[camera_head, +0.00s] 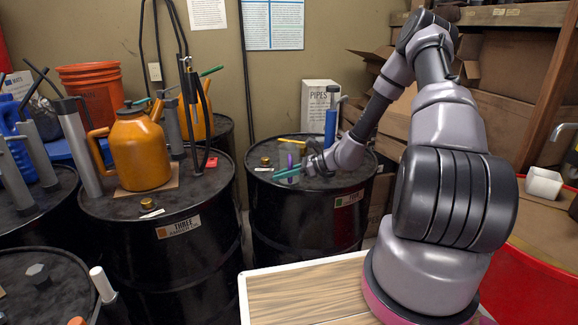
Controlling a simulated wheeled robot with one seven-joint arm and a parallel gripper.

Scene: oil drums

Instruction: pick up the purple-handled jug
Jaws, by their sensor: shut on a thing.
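My gripper (300,170) is low over the top of the right-hand black drum (262,192), reaching in from the right. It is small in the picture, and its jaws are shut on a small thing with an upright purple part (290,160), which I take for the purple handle. A teal-green piece (286,173) shows right at the fingertips. No jug body can be made out there; the fingers hide much of the held thing. I cannot tell whether it is lifted off the drum.
An orange jug (139,150) stands on the middle drum (110,210). A wooden-topped table (305,290) is in front.

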